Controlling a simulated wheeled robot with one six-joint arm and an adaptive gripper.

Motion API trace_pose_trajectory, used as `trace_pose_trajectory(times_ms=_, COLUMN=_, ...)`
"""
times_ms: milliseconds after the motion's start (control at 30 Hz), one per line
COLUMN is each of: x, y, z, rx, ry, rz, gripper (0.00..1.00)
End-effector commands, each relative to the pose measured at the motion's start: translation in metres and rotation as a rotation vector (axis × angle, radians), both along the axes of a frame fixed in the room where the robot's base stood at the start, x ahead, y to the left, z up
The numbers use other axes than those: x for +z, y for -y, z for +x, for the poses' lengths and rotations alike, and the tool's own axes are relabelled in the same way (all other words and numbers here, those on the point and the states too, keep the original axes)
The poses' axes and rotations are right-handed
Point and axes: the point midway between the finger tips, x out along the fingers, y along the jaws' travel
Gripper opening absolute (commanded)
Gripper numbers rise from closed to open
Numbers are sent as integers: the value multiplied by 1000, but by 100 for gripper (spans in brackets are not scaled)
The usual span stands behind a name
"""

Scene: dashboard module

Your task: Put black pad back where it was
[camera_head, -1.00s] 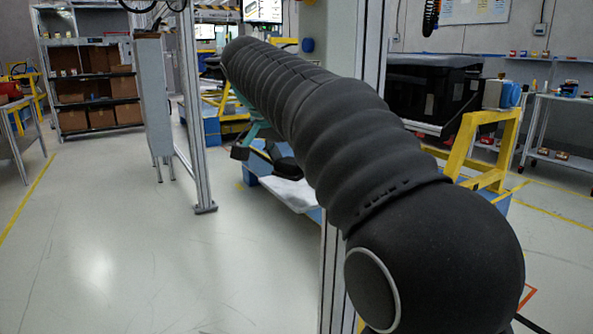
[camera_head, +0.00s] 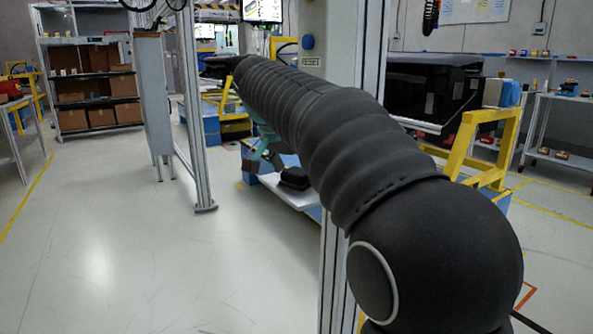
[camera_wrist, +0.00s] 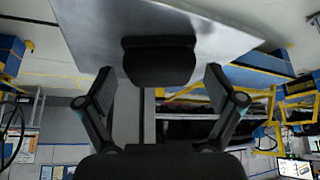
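The black pad (camera_wrist: 158,62) lies on a pale, flat board (camera_wrist: 225,38) in the wrist view, which looks upside down. The pad also shows in the head view (camera_head: 295,179), resting on the white surface (camera_head: 272,182) beyond my arm. My gripper (camera_wrist: 159,77) is open, with one finger on each side of the pad. Gaps show between both fingers and the pad. In the head view my gripper is small and partly hidden behind my dark arm, with some teal parts showing.
A metal post (camera_head: 196,110) stands left of my gripper. A large black box (camera_head: 435,88) sits on a yellow frame (camera_head: 470,140) at the right. Shelves with cardboard boxes (camera_head: 95,88) stand at the back left. The floor at the left is clear.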

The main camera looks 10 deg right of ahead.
Motion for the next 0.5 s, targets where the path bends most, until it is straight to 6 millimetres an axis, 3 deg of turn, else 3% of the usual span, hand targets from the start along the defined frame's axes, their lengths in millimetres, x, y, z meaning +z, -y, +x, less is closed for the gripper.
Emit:
trace_pose_trajectory(times_ms=267, x=2, y=-1, z=-1, rx=1, ry=1, rz=0, gripper=93)
trace_pose_trajectory(times_ms=500, x=31, y=-13, z=-10, rx=2, ry=3, rz=0, gripper=93)
